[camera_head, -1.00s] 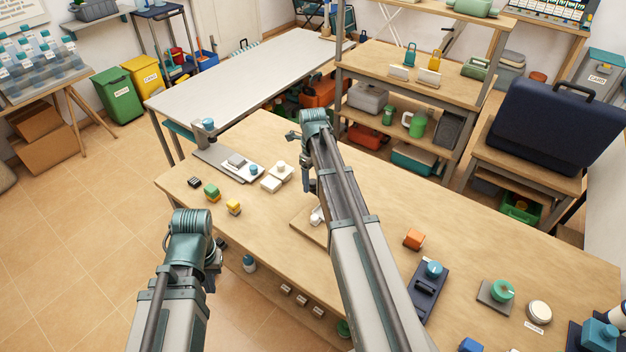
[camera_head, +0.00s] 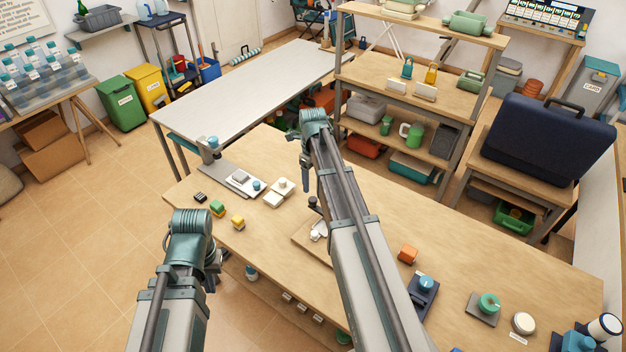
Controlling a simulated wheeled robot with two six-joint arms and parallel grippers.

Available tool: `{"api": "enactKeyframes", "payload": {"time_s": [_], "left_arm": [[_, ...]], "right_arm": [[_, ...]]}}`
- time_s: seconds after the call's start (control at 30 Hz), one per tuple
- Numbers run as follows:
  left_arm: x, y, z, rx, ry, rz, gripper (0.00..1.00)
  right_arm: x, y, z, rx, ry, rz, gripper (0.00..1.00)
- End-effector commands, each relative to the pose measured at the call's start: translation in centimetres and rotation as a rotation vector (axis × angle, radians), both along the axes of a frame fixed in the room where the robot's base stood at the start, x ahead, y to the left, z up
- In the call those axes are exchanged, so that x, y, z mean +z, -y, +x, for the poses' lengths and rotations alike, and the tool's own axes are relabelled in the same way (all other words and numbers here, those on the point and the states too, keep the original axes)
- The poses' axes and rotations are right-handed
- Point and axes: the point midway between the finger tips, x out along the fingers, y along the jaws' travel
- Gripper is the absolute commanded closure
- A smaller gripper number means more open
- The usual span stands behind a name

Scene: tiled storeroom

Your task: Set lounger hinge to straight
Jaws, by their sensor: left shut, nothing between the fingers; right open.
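No lounger or hinge can be made out for certain. A dark folding seat (camera_head: 318,8) shows small at the back wall, cut by the top edge, and I cannot tell its hinge position. A small white item (camera_head: 318,230) lies on a wooden board (camera_head: 308,244) on the bench, partly hidden by my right arm. My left gripper (camera_head: 211,285) is shut and empty at the bench's front left edge, mostly hidden behind its wrist. My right gripper (camera_head: 306,187) is open above the bench, left of its forearm and behind the board, touching nothing that I can see.
The wooden bench (camera_head: 370,218) holds small blocks, knobs and devices. Behind it stand a pale table (camera_head: 245,90), a shelf unit (camera_head: 385,85) and a dark blue case (camera_head: 550,140) on a stand. The tiled floor (camera_head: 85,250) at left is clear.

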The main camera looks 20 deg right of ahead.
Motion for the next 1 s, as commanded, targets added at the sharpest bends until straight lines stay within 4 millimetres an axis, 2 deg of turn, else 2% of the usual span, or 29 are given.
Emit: {"api": "enactKeyframes", "payload": {"time_s": [0.03, 0.1, 0.33, 0.9, 1.0], "left_arm": [[1.6, 0.0, 0.0, 0.0, 0.0, 0.0, 1.0], [2.7, 0.0, 0.0, 0.0, 0.0, 0.0, 1.0], [5.2, 0.0, 0.0, -0.001, 0.0, 0.0, 1.0], [5.4, 0.0, 0.0, -0.002, 0.0, 0.0, 1.0], [5.4, 0.0, 0.0, -0.002, 0.0, 0.0, 1.0]], "right_arm": [[1.6, 0.0, 0.0, 0.0, 0.0, 0.0, 0.31], [2.7, 0.0, 0.0, 0.0, 0.0, 0.0, 0.31], [5.2, 0.0, 0.0, -0.001, 0.0, 0.0, 0.31], [5.4, 0.0, 0.0, 0.0, 0.0, 0.0, 0.31], [5.4, -0.5, -0.3, 0.036, 0.0, -0.001, 0.31]]}}
